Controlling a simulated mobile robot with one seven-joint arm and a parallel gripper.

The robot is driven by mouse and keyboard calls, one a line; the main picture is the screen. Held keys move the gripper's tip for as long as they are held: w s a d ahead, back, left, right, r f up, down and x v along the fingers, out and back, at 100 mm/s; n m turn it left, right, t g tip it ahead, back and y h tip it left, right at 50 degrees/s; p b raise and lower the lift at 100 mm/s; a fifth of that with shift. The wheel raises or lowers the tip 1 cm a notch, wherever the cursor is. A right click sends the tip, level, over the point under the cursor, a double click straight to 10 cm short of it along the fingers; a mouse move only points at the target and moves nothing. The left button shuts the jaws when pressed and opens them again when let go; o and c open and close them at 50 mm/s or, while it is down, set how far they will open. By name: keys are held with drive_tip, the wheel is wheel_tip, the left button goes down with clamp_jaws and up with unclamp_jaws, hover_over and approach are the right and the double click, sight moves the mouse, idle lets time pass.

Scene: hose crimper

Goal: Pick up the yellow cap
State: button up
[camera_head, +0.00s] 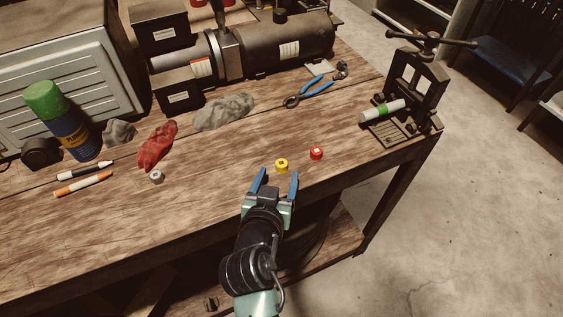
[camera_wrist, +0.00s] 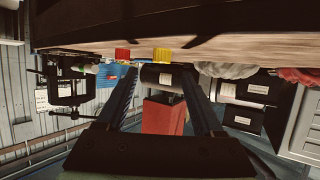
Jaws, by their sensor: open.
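The yellow cap (camera_head: 281,165) sits on the wooden workbench near its front edge, a small round cap with a dark mark on top. In the wrist view, which looks upside down, the yellow cap (camera_wrist: 162,55) shows ahead of the fingers at the bench surface. My gripper (camera_head: 278,178) is open and empty, with two blue fingers pointing toward the cap. In the head view the cap appears just beyond the fingertips, in line with the gap between them. The wrist view also shows my gripper (camera_wrist: 162,72) with its fingers apart.
A red cap (camera_head: 316,153) sits close to the right of the yellow cap. A grey-white cap (camera_head: 156,177) lies to the left. Blue-handled pliers (camera_head: 305,93) and a crimper (camera_head: 411,95) are farther back. The bench front edge (camera_head: 340,182) runs beneath my arm.

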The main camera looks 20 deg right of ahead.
sight(281, 167)
drive_tip(key=shift+f+p+x, duration=0.1)
drive_tip(key=shift+p+x, duration=0.05)
drive_tip(key=shift+x, duration=1)
drive_tip(key=shift+f+p+x, duration=0.15)
drive_tip(key=shift+x, duration=1)
drive_tip(key=shift+a, duration=0.15)
clamp_jaws()
